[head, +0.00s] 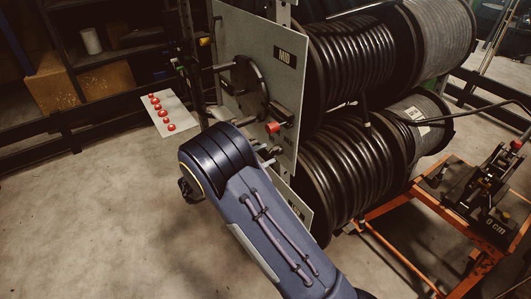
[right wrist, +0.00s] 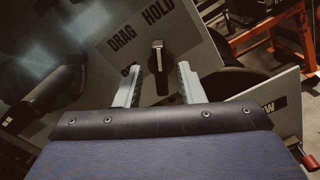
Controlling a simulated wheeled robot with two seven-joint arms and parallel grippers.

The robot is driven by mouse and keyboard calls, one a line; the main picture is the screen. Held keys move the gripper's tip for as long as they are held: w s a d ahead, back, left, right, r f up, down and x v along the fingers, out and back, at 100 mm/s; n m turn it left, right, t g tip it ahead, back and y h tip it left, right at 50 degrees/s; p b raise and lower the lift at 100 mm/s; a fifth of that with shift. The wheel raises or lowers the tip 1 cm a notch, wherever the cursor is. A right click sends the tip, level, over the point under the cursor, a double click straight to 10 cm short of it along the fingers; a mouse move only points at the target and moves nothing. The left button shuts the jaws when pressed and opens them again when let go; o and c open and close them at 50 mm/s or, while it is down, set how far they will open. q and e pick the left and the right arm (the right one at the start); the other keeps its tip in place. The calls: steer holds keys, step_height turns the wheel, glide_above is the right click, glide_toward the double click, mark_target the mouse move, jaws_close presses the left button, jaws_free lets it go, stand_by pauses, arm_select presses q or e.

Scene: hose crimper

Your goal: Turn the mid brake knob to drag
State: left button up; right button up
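The mid brake knob (right wrist: 157,58) shows in the right wrist view as a dark knob with a pale bar-shaped top, on a grey plate marked DRAG (right wrist: 123,38) and HOLD (right wrist: 158,13). Its bar stands nearly upright in that picture, below the word HOLD. My right gripper (right wrist: 160,82) is open, with one finger on each side of the knob; I cannot tell whether either touches it. In the head view, the MID panel (head: 290,82) stands at centre, and my right gripper (head: 268,153) is mostly hidden behind my forearm at its lower edge. My left gripper is out of view.
A red-ended handle (head: 272,128) and a dark round disc (head: 248,86) stick out from the panel near my wrist. Hose reels (head: 350,70) fill the space behind. An orange cart (head: 400,205) stands right. A white sheet with red buttons (head: 155,105) lies left, beside open floor.

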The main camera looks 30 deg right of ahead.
steer(key=shift+d, duration=0.6)
jaws_close()
